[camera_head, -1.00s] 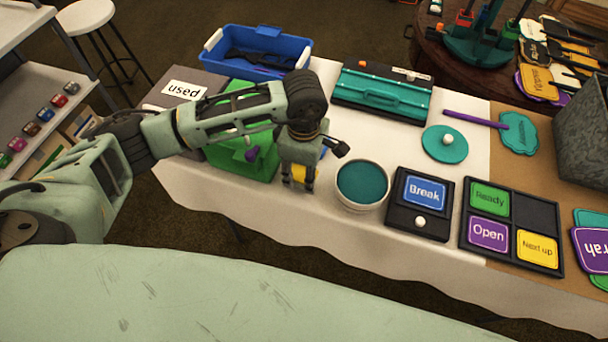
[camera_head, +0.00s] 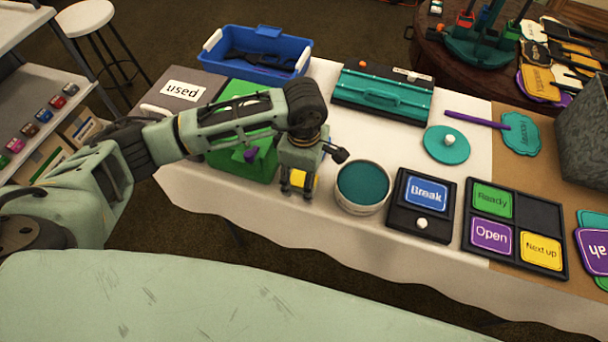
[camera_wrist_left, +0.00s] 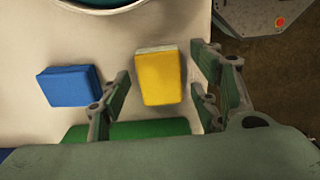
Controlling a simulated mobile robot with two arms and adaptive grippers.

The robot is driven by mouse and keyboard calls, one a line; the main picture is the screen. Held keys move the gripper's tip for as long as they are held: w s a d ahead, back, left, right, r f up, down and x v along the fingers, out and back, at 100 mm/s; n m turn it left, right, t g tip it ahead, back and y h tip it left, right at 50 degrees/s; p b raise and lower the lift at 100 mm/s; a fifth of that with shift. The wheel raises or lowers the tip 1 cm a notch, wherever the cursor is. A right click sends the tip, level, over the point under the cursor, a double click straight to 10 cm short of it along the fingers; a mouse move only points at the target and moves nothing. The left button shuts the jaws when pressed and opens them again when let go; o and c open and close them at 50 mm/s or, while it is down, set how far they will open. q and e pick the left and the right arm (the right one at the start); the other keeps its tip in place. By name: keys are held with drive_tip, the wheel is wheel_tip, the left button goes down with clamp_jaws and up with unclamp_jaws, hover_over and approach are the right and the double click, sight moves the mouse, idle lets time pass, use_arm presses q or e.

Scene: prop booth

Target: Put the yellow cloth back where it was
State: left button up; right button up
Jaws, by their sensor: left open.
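The yellow cloth (camera_head: 298,179) looks like a small folded block near the front edge of the white-covered table. In the left wrist view the yellow cloth (camera_wrist_left: 160,78) lies between the two spread fingers of my left gripper (camera_wrist_left: 160,64), with gaps on both sides. In the head view my left gripper (camera_head: 297,189) points down over the cloth and partly hides it. A blue cloth (camera_wrist_left: 68,86) lies beside it, outside the fingers. My right gripper does not show.
A bowl with teal contents (camera_head: 362,187) stands close to the right of my left gripper. A green container (camera_head: 240,158) is behind the forearm at left. A black "Break" sign board (camera_head: 407,222) lies right of the bowl.

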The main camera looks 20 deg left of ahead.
sight(304, 179)
use_arm(q)
drive_tip(key=shift+r, duration=0.25)
drive_tip(key=shift+w+r, duration=0.1)
drive_tip(key=shift+r, duration=0.25)
wheel_tip(304, 179, up, 11)
drive_tip(key=shift+b, duration=0.4)
